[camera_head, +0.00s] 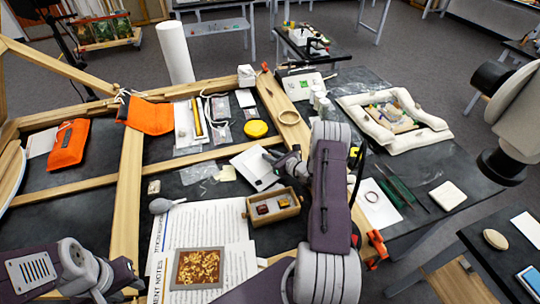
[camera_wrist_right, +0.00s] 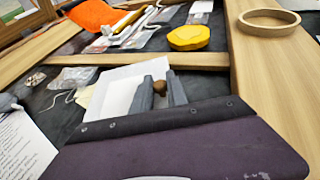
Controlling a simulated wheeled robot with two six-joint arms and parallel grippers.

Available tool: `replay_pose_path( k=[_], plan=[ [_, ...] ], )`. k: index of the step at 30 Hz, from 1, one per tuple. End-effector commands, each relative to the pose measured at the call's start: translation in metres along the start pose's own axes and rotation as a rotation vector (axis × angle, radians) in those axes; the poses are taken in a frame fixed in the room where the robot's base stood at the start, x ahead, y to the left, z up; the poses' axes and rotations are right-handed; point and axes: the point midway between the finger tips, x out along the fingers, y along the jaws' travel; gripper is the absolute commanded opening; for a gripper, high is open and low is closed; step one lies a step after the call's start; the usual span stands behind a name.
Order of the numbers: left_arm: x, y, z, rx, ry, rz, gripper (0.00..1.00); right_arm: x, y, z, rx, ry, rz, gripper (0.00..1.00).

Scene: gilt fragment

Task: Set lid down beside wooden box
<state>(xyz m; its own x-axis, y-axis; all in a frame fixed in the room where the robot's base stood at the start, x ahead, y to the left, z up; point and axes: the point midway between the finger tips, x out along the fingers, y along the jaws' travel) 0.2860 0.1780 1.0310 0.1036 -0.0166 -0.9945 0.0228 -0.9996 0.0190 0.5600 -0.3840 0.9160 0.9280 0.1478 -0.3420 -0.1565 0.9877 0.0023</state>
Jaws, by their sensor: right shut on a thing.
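The open wooden box (camera_head: 273,207) stands in the middle of the table in the head view, with small dark red and yellowish pieces inside. My right gripper (camera_head: 272,158) is behind the box, beside a white flat sheet or panel (camera_head: 250,164). In the right wrist view its fingers (camera_wrist_right: 160,90) are shut on a small brown knob (camera_wrist_right: 159,87). I take this knob for the lid's; the rest of the lid cannot be made out clearly. A white panel (camera_wrist_right: 115,88) lies behind the fingers. My left gripper (camera_head: 118,280) is at the lower left, its fingers unclear.
A tray of gold flakes (camera_head: 198,268) lies on printed sheets in front of the box. A grey bulb (camera_head: 162,205) is to its left. Wooden beams (camera_head: 128,190) cross the table. A yellow disc (camera_head: 256,128) and a wooden ring (camera_head: 289,117) lie further back.

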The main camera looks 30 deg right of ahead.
Motion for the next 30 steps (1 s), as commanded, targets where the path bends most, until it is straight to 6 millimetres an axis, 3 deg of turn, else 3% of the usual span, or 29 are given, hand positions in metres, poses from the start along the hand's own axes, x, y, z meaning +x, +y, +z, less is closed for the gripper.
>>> replay_pose_path(
  k=[19, 20, 22, 30],
  plan=[
    [0.015, 0.0, 0.002, 0.0, 0.0, 0.0, 0.36, 0.004, 0.0, -0.011, 0.0, 0.0, 0.0, 0.0],
    [0.014, 0.0, 0.001, 0.0, 0.0, 0.0, 0.36, 0.004, 0.0, -0.011, 0.0, 0.0, 0.0, 0.21],
    [0.013, 0.0, 0.001, 0.0, 0.0, 0.0, 0.36, 0.004, 0.0, -0.011, 0.0, 0.0, 0.0, 0.4],
    [0.013, 0.0, 0.001, 0.0, 0.0, 0.0, 0.36, 0.004, 0.0, -0.01, 0.0, 0.0, 0.0, 0.4]
  ],
)
